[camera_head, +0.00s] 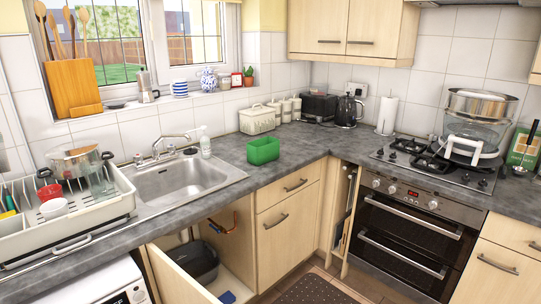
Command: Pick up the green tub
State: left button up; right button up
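The green tub (263,153) is a small, open, rectangular container. It stands upright on the dark grey worktop (288,172), to the right of the sink (178,181) and near the front edge of the counter. Its inside looks empty from this angle. Neither of my grippers shows in the head view, so nothing of mine is seen touching the tub.
A cream bread bin (257,120) stands behind the tub, and a soap bottle (205,143) stands behind the sink. A dish rack (62,210) fills the left. Below the sink a cupboard door (182,276) hangs open. The worktop right of the tub is clear.

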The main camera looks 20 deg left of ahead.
aim_at(260, 151)
jog(key=i+l+u, duration=0.1)
jog(key=i+l, duration=0.2)
jog(key=i+l+u, duration=0.1)
jog(key=i+l, duration=0.15)
jog(key=l, duration=0.2)
jog(key=i+l+u, duration=0.1)
jog(key=i+l, duration=0.15)
jog(key=l, duration=0.15)
jog(key=i+l+u, duration=0.1)
jog(key=i+u, duration=0.2)
jog(key=i, duration=0.75)
